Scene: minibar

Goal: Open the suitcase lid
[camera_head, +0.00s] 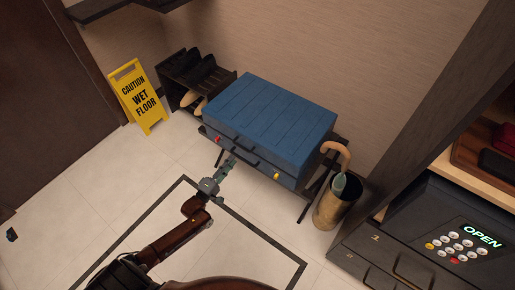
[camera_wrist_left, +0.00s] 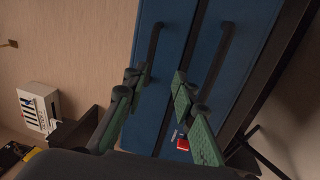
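The blue suitcase (camera_head: 270,115) rests on a dark folding stand against the wall, its lid shut. Its front has dark handles, a red latch (camera_head: 218,139) and a yellow latch (camera_head: 276,176). My left gripper (camera_head: 227,166) is just in front of the suitcase's front side. In the left wrist view, the left gripper (camera_wrist_left: 158,78) is open, its green-padded fingers apart. One dark handle (camera_wrist_left: 154,45) lies ahead between the fingertips, nearer the left finger; contact cannot be told. A second handle (camera_wrist_left: 219,60) is to the right. My right gripper is not in view.
A yellow wet-floor sign (camera_head: 139,97) and a dark shoe rack (camera_head: 190,75) stand left of the suitcase. A brass bin (camera_head: 335,205) with an umbrella stands close at right. A black safe (camera_head: 440,235) is at far right.

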